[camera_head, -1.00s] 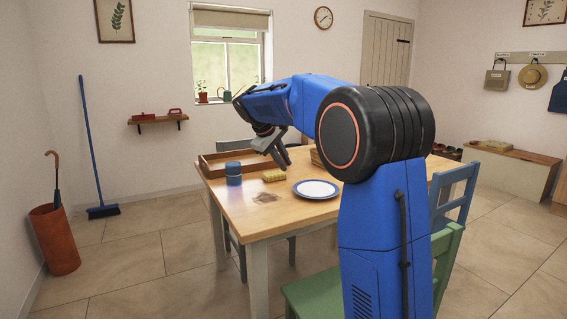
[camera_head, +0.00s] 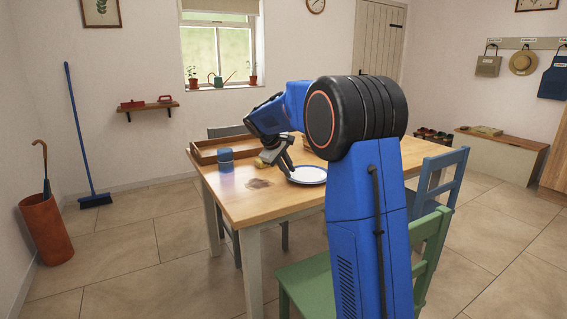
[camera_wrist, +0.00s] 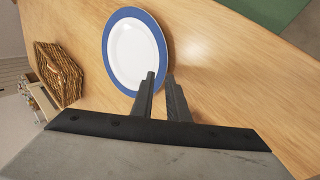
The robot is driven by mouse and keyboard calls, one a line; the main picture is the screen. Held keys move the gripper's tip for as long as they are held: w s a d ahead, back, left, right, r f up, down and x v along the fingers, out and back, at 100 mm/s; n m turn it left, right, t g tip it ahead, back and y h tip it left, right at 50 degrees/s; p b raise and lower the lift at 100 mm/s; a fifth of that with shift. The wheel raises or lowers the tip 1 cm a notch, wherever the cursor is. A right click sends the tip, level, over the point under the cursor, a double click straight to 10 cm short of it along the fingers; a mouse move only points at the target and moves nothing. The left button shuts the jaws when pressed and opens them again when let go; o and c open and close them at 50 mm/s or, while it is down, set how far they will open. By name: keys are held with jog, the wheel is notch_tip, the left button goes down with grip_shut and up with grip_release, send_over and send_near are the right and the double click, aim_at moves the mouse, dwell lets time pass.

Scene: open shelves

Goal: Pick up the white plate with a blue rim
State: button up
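The white plate with a blue rim (camera_head: 308,175) lies flat on the wooden table, partly hidden by my arm in the head view. In the wrist view the plate (camera_wrist: 130,52) shows almost whole. My gripper (camera_head: 289,170) is above the table at the plate's left side in the head view. In the wrist view my gripper (camera_wrist: 160,76) has its two fingers slightly apart, with nothing between them. The fingertips overlap the plate's lower rim in that view. I cannot tell how high above the rim they are.
A blue cup-like container (camera_head: 225,160), a yellow sponge-like item (camera_head: 236,188) and a wooden tray (camera_head: 203,158) are on the table. A wicker basket (camera_wrist: 62,75) is near the plate. A green chair (camera_head: 303,283) and a blue chair (camera_head: 447,181) stand beside the table.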

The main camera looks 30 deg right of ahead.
jog(key=shift+x, duration=2.35)
grip_shut()
jog(key=shift+s, duration=0.15)
